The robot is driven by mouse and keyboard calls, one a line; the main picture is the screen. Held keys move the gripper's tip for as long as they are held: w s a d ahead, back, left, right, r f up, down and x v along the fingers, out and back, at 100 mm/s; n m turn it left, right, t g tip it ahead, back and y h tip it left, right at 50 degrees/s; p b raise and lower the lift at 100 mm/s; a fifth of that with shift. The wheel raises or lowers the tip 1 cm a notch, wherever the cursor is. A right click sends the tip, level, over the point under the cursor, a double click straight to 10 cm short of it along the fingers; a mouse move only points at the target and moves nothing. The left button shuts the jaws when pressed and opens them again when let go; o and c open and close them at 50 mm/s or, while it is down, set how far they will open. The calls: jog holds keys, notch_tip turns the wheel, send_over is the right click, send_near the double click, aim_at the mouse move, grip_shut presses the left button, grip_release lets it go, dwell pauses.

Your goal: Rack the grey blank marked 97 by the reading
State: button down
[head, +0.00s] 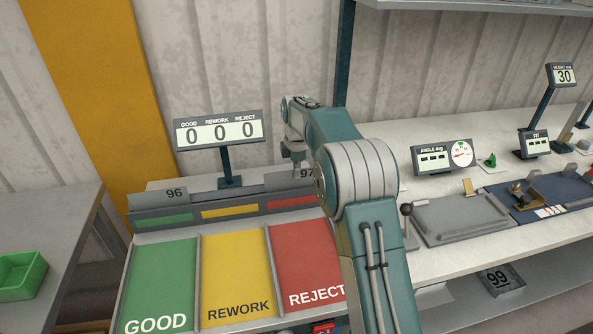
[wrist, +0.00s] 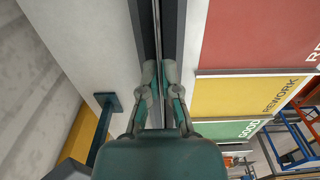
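The grey blank marked 97 (head: 284,187) stands on edge in the long dark rack (head: 190,219), behind its red strip. The arm hides part of its number. My gripper (head: 296,158) points down at its top edge. In the wrist view my gripper (wrist: 160,82) has its two fingers close together on either side of the thin plate edge, which runs along the dark slot. They look shut on it. The counter display (head: 218,132) reads GOOD 0, REWORK 0, REJECT 0. The angle display (head: 445,156) shows dashes beside a round dial.
A blank marked 96 (head: 158,198) stands behind the green strip. Green, yellow and red panels (head: 160,280) slope in front. A height display (head: 563,76) reads 30; a fit display (head: 535,145) shows dashes. A green bin (head: 22,275) is left.

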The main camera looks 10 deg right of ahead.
jog(key=shift+f, duration=0.3)
jog(key=c, duration=0.7)
grip_release()
notch_tip(320, 180, up, 11)
jog(key=shift+r, duration=0.4)
